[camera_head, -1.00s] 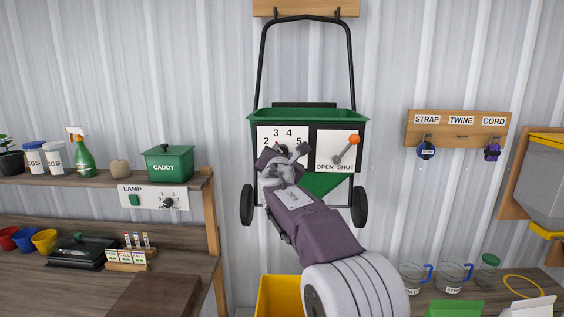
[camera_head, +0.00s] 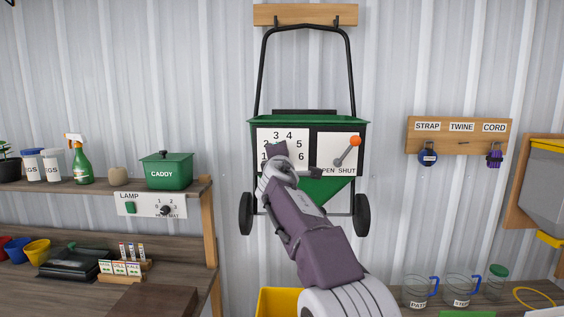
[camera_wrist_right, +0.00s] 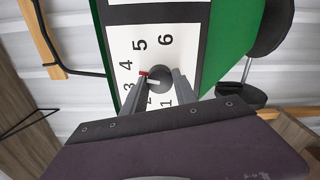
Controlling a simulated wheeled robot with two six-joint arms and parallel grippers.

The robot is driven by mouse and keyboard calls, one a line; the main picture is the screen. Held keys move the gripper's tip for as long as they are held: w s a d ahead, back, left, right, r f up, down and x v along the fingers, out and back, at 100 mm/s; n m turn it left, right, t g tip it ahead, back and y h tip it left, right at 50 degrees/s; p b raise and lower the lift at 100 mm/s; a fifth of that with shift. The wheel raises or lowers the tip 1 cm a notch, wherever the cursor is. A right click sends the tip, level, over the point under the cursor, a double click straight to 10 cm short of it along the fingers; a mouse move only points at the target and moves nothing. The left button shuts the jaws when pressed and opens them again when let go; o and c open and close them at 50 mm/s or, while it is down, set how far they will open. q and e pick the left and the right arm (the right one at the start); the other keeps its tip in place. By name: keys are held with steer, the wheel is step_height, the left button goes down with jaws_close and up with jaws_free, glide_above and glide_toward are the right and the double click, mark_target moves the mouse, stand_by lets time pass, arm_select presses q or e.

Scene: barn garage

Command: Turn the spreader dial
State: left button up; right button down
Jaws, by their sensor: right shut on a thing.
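The spreader (camera_head: 311,122), with a green hopper and black wheels, hangs on the wall. Its white dial plate (camera_head: 297,135) bears numbers 1 to 6. My right gripper (camera_head: 280,160) reaches the plate from below and hides the dial knob in the head view. In the right wrist view, the dark round knob (camera_wrist_right: 160,80) sits between the two fingers of my right gripper (camera_wrist_right: 162,82), which is shut on it. The knob's red mark (camera_wrist_right: 143,73) points about at the 4. My left gripper is not in view.
Just right of the dial, an orange-tipped lever (camera_head: 347,151) stands on an OPEN/SHUT plate, tilted toward SHUT. A shelf with a green caddy (camera_head: 166,171) and a lamp panel (camera_head: 150,204) is at left. A yellow bin (camera_head: 273,303) is below the spreader.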

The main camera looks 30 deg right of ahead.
steer(key=shift+f+m, duration=0.15)
steer(key=shift+m, duration=0.45)
steer(key=c, duration=1)
jaws_free()
steer(key=shift+o, duration=0.2)
steer(key=shift+b, duration=0.3)
steer(key=b+v, duration=0.4)
steer(key=v, duration=0.5)
